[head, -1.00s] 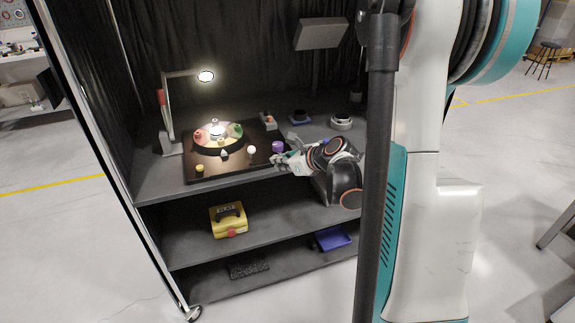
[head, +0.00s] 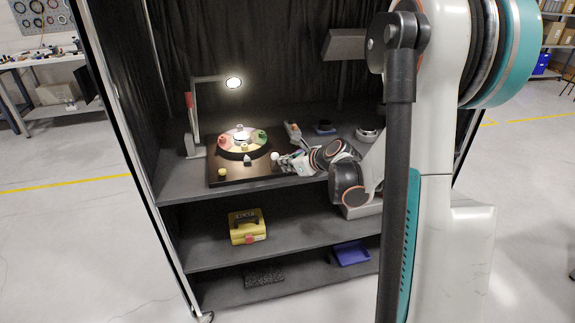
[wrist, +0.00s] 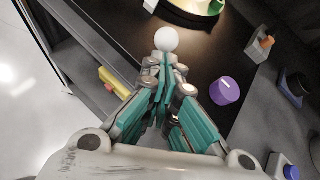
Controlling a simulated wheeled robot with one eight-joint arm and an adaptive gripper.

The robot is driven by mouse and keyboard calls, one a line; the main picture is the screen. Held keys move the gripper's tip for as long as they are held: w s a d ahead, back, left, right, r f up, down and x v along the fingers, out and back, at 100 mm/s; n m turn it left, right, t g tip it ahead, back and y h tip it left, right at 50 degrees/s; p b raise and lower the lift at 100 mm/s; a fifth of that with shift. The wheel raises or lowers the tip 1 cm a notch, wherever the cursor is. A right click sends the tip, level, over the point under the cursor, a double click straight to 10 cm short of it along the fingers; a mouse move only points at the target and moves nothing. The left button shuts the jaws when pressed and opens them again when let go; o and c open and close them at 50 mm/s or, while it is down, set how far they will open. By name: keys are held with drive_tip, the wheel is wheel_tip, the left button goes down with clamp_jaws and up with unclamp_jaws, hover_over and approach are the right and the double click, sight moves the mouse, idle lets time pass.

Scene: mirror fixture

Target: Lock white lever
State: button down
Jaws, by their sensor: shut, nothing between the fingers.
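The white ball knob (wrist: 166,39), which I take as the white lever's end, stands at the front part of the dark board (head: 222,178). It also shows in the head view (head: 275,156). My gripper (wrist: 165,62) is shut and empty, its fingertips right at the near side of the ball. I cannot tell whether they touch it. In the head view my gripper (head: 284,163) reaches in from the right, just beside the ball. The lever's stem and base are hidden behind the fingers.
A round coloured dial (head: 242,153) sits on the board behind the ball, lit by a lamp (head: 233,83). A purple knob (wrist: 225,90) is right of my fingers. A yellow box (head: 247,226) is on the shelf below.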

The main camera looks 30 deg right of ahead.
drive_tip(key=shift+r, duration=0.15)
drive_tip(key=shift+w+r+g+p, duration=0.2)
drive_tip(key=shift+g+p, duration=0.1)
drive_tip(key=shift+p, duration=0.15)
drive_tip(key=shift+w+d+r+g+p, duration=0.15)
drive_tip(key=shift+w+r+g+p, duration=0.2)
drive_tip(key=shift+g+p, duration=0.4)
drive_tip(key=w+r+g+p, duration=0.1)
drive_tip(key=p, duration=0.1)
drive_tip(key=w+r+m+g+y+p, duration=0.1)
drive_tip(key=w+g, duration=0.1)
drive_tip(key=shift+d+g+p, duration=0.25)
drive_tip(key=shift+d+p, duration=0.1)
drive_tip(key=shift+d, duration=0.05)
drive_tip(key=shift+w+d+r, duration=0.15)
drive_tip(key=shift+w+d, duration=0.05)
drive_tip(key=shift+w, duration=0.45)
drive_tip(key=shift+w+d+r, duration=0.1)
drive_tip(key=shift+w+d, duration=0.05)
drive_tip(key=shift+w, duration=0.45)
drive_tip(key=shift+r+p, duration=0.1)
drive_tip(key=shift+p, duration=0.25)
